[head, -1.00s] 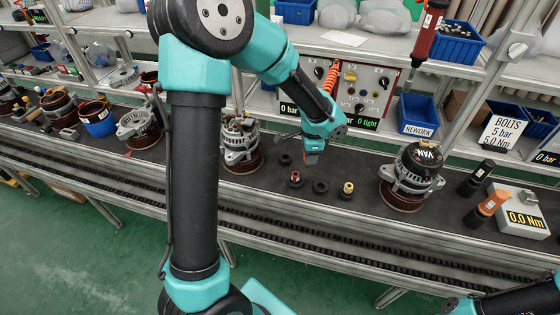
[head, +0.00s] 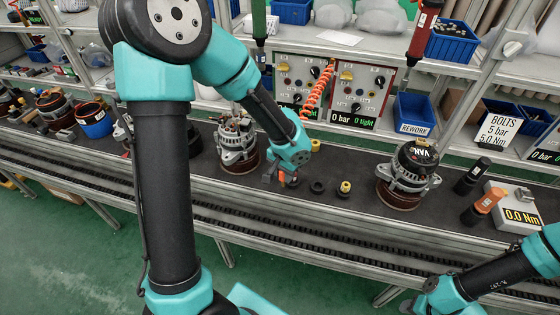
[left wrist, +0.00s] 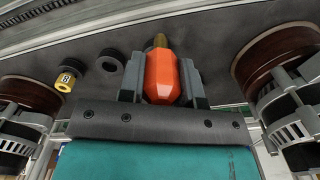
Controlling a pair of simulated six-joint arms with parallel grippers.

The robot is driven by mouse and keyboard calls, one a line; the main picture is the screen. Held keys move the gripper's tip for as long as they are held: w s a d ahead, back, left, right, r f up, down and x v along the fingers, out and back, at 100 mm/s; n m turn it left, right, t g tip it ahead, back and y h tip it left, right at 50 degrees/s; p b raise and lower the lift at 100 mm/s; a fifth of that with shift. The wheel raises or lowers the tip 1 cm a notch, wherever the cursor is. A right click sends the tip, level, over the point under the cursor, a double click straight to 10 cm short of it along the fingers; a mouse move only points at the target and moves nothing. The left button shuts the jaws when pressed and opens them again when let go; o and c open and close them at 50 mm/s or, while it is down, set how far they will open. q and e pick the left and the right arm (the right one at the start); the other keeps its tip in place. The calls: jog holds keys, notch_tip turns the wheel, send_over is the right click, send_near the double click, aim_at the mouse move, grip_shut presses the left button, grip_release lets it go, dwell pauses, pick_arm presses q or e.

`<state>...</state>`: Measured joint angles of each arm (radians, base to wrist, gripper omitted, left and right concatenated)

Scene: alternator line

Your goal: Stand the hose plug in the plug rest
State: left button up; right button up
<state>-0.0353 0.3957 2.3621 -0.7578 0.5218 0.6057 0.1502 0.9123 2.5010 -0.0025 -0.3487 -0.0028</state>
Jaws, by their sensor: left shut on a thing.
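The hose plug (left wrist: 162,78) is orange with a brass tip, and my left gripper (left wrist: 160,88) is shut on it. In the left wrist view the tip points away from the gripper. In the head view my left gripper (head: 281,178) is low over the belt, in front of the alternator on the left. Small dark ring-shaped stands are on the belt beside it; one (head: 317,187) is empty, and it also shows in the left wrist view (left wrist: 109,60). I cannot tell which stand is the plug rest. My right gripper is not in view.
A yellow plug (head: 345,186) stands in a dark ring to the right. Alternators stand on both sides, one on the left (head: 236,142) and one on the right (head: 408,175). The orange coiled hose (head: 318,95) hangs before the test panel (head: 358,88).

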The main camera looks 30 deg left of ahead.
pick_arm(q)
jog(key=shift+w+a, duration=0.1)
jog(key=w+a+f, duration=0.1)
jog(key=w+a, duration=0.6)
jog(key=w, duration=0.5)
jog(key=shift+w+a+f, duration=0.2)
jog(key=shift+w+a, duration=0.15)
jog(key=shift+w, duration=0.05)
jog(key=shift+w+a, duration=0.2)
jog(key=shift+w, duration=0.1)
jog(key=shift+f, duration=1.8)
jog(key=shift+f, duration=0.1)
jog(key=o, duration=0.9)
jog(key=shift+c, duration=0.2)
